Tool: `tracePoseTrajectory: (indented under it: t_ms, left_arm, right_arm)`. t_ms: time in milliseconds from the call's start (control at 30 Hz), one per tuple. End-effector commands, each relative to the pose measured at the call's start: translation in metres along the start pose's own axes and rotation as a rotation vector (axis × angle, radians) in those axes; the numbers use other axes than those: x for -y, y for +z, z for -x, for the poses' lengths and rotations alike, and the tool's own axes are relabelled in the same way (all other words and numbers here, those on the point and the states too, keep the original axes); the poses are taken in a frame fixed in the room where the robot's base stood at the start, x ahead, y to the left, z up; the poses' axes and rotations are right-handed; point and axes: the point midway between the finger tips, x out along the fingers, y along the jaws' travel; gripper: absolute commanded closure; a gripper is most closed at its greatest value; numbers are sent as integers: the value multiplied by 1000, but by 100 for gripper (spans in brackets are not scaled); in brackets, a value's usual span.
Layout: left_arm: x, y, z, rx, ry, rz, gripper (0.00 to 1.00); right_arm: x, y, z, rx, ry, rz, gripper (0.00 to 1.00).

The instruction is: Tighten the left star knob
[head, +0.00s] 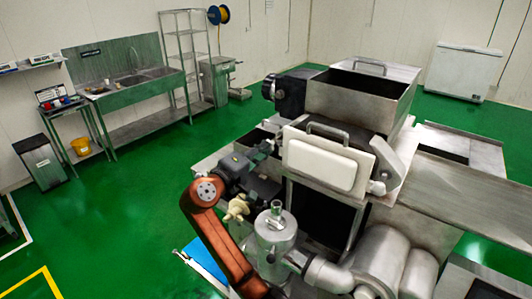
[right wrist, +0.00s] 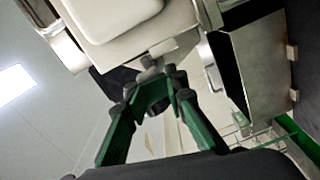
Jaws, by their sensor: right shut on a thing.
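My right gripper (head: 266,150) reaches the left edge of the white front cover (head: 322,165) of the machine. In the right wrist view its two green fingers (right wrist: 154,88) close in around a small grey knob (right wrist: 151,66) just below the cover's edge. This appears to be the left star knob; the fingers and dark pads hide much of its shape. In the head view the knob is too small and covered to make out. My left gripper is not in view.
A steel hopper (head: 358,95) rises behind the cover. A steel cylinder (head: 275,240) and a cream lobed part (head: 237,208) stand close to my right arm. A steel table (head: 475,195) lies to the right. Green floor (head: 140,190) is open on the left.

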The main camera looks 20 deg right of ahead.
Motion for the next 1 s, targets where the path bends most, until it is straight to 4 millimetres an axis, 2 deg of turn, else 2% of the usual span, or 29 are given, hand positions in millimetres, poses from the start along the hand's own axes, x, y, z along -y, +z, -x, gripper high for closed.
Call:
tracePoseTrajectory:
  t_ms: [33,467,500,900,1000]
  left_arm:
    - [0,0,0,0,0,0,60]
    - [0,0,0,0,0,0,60]
    - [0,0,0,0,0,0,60]
    - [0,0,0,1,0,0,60]
    - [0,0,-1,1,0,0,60]
  right_arm:
    - [-16,-2,3,-11,30,-19,100]
    - [-17,-2,3,-11,31,-25,100]
    - [-17,-2,3,-10,31,-25,85]
    - [-12,-3,3,-9,22,-20,57]
    - [-10,-3,2,-9,19,-18,56]
